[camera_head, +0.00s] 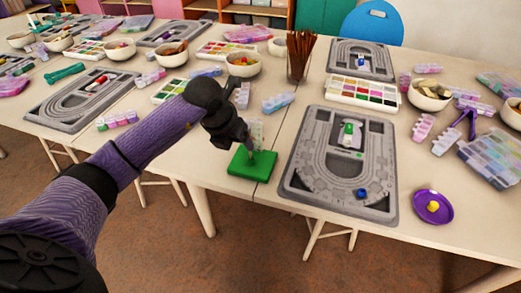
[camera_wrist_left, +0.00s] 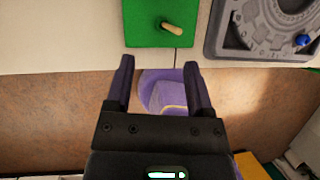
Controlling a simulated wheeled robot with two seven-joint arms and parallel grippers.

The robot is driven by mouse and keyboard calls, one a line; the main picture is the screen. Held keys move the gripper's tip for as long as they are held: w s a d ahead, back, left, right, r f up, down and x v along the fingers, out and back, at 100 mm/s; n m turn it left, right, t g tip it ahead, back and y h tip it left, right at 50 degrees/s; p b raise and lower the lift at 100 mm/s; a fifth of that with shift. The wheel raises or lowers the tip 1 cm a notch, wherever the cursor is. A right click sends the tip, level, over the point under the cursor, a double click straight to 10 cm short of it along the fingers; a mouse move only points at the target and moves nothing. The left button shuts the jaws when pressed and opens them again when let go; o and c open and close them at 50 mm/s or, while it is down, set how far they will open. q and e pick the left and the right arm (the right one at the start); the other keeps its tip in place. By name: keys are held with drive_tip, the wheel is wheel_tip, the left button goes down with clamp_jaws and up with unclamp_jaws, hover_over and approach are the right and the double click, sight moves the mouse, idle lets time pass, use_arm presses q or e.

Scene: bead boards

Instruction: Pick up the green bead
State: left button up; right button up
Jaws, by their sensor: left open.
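A green bead (camera_head: 348,128) appears to lie in the middle of the grey bead board (camera_head: 301,178), beside something white; it is small and hard to make out. My left gripper (camera_head: 247,140) is over the near table edge, left of that board and close to a green square base with a short peg (camera_head: 240,168). In the left wrist view my left gripper (camera_wrist_left: 159,65) is open with nothing between its fingers. The green base (camera_wrist_left: 150,22) is just beyond the fingertips, and a corner of the grey board (camera_wrist_left: 225,40) shows at top right. My right gripper is not in view.
A blue bead (camera_head: 361,193) sits at the board's near right. A purple plate (camera_head: 419,214) with a yellow bead (camera_head: 433,206) is to its right. A tall cup of brown sticks (camera_head: 299,55), paint sets, bowls and bead boxes stand behind and around.

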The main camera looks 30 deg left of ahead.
sight(249, 160)
use_arm(q)
drive_tip(key=b+x, duration=0.1)
drive_tip(key=x, duration=0.1)
drive_tip(key=b+x, duration=0.1)
drive_tip(key=x, duration=0.2)
drive_tip(key=b+x, duration=0.2)
drive_tip(key=x, duration=0.1)
drive_tip(key=shift+s+d+f, duration=0.25)
drive_tip(key=shift+d+f, duration=0.05)
drive_tip(key=shift+w+f, duration=0.2)
drive_tip(key=shift+f, duration=0.05)
drive_tip(key=shift+r, duration=0.1)
drive_tip(key=shift+c, duration=0.6)
drive_tip(key=c, duration=0.7)
clamp_jaws()
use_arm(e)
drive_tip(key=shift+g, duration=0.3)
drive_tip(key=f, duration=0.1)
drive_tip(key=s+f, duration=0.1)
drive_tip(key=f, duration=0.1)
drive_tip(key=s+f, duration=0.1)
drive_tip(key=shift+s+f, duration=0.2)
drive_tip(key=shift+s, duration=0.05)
